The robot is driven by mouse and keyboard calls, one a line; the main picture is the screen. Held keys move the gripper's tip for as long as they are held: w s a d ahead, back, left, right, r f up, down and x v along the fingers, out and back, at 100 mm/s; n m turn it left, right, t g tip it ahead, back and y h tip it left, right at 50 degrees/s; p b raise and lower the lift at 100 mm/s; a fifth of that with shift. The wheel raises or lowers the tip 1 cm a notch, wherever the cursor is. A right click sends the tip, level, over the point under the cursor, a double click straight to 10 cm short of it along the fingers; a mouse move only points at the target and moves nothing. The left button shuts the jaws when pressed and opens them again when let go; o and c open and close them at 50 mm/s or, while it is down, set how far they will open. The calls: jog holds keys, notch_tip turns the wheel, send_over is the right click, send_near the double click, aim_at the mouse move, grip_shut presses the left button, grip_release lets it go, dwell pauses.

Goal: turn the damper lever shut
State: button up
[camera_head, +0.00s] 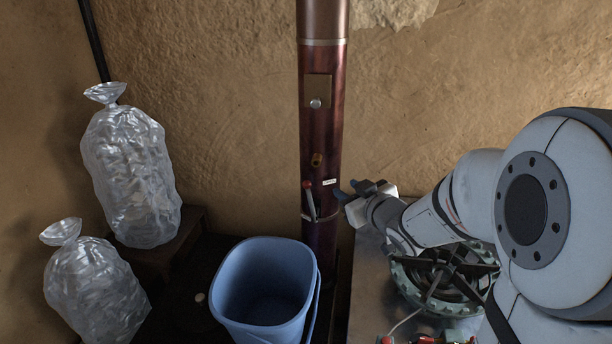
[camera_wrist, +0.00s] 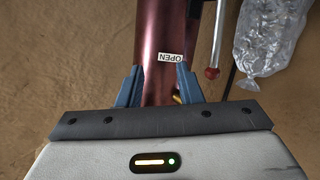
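The damper lever (camera_head: 311,204) is a thin silver rod with a red knob at its top. It sits on the front of the dark red stovepipe (camera_head: 322,135), nearly upright and leaning slightly left. In the wrist view the lever (camera_wrist: 217,40) shows upside down, right of my fingers, with its red knob towards me. A white label (camera_wrist: 170,57) reads OPEN on the pipe. My gripper (camera_head: 347,190) is just right of the pipe in the head view. Its blue fingers (camera_wrist: 158,85) are apart and empty, with the pipe behind them. No finger visibly touches the lever.
A blue bucket (camera_head: 264,285) stands below, left of the pipe. Two clear bags (camera_head: 131,175) are at the left. A burner (camera_head: 440,275) lies under my arm. The clay wall is behind.

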aim_at(312, 201)
jog(key=w+a+n+y, duration=0.1)
jog(key=a+y, duration=0.1)
jog(key=a, duration=0.1)
jog(key=w+a+f+n+g+y, duration=0.1)
jog(key=a+y, duration=0.1)
jog(key=a, duration=0.2)
jog(key=w+a+n+y, duration=0.1)
jog(key=w+a+y, duration=0.1)
jog(key=a, duration=0.1)
jog(key=shift+a+f+y+p, duration=0.25)
jog(key=shift+f+y+p, duration=0.15)
jog(key=shift+c, duration=0.4)
grip_shut()
